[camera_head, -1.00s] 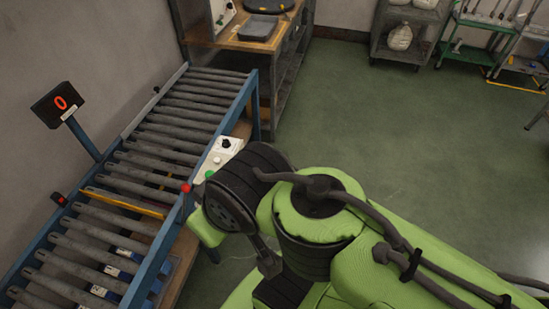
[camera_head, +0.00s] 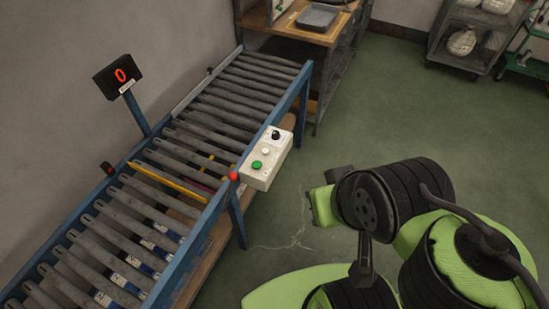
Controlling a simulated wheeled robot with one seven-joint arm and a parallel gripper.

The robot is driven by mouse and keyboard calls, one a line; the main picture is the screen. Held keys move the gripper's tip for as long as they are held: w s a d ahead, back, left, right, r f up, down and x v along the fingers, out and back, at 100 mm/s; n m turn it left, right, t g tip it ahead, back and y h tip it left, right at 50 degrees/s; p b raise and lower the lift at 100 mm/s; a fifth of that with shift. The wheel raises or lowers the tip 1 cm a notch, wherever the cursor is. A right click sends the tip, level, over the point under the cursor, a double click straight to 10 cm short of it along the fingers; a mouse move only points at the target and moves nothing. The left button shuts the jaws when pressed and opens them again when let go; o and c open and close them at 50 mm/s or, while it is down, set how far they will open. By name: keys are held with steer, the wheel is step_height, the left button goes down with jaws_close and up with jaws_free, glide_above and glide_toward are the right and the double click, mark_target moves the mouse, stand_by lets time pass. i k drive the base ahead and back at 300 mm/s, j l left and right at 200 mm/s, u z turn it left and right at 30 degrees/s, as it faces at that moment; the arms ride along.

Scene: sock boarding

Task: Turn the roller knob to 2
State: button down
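The roller knob (camera_head: 276,134) is a small black knob at the upper end of a white control box (camera_head: 262,172). The box is fixed to the right side of the blue-framed roller conveyor (camera_head: 213,217). Below the knob sit a white button (camera_head: 266,151) and a green button (camera_head: 257,165). The knob's setting is too small to read. A black display (camera_head: 120,76) on a post behind the conveyor shows a red 0. My green and black arm is right of the box, apart from it. My gripper's fingertips cannot be made out.
A red knob or button (camera_head: 233,176) sits on the conveyor's near rail beside the box. A yellow bar (camera_head: 168,180) crosses the rollers. A wooden workbench (camera_head: 305,30) stands at the conveyor's far end. Green floor right of the box is open.

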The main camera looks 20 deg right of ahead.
mark_target(276, 136)
steer(key=i+l+u, duration=0.25)
steer(key=i+l, duration=0.15)
steer(key=i+l+u, duration=0.25)
steer(key=l, duration=0.35)
steer(key=i, duration=0.05)
